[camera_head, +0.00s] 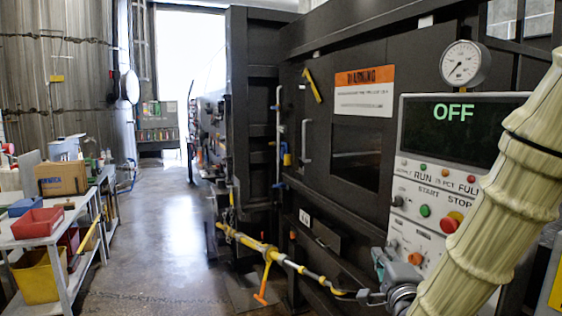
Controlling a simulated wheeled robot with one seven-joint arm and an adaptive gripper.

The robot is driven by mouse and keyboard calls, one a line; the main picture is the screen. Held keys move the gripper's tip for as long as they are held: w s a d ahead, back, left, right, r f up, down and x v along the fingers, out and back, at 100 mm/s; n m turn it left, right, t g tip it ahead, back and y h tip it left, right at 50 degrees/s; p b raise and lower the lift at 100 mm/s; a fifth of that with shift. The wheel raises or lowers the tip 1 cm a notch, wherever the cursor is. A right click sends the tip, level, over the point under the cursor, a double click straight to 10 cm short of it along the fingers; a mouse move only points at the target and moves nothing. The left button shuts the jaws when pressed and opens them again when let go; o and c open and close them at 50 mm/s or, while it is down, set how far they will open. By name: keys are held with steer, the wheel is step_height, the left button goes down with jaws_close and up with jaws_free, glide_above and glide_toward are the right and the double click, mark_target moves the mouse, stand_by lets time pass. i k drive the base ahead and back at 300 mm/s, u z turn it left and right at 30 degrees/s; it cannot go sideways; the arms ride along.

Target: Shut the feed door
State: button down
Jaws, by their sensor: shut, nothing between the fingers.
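The compactor's dark front (355,215) fills the middle and right. It has a panel with a dark window (357,150), an orange-and-white warning sign (365,90) and a pale upright handle (306,141) near its left side. I take this panel for the feed door, but cannot tell whether it is ajar. A tall ribbed dark structure (250,110) stands to its left. The control panel (422,185) at right has a display (463,128) reading OFF, a green button (425,211) and a red one (449,224).
A yellow pipe (245,240) with an orange handle (262,284) runs low before the machine. A gauge (466,64) sits above the panel. A bench with a red bin (38,223) stands left; the floor (165,240) between is clear.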

mark_target(416, 55)
steer(key=u, duration=0.05)
steer(key=i, duration=3.15)
steer(key=z, duration=0.2)
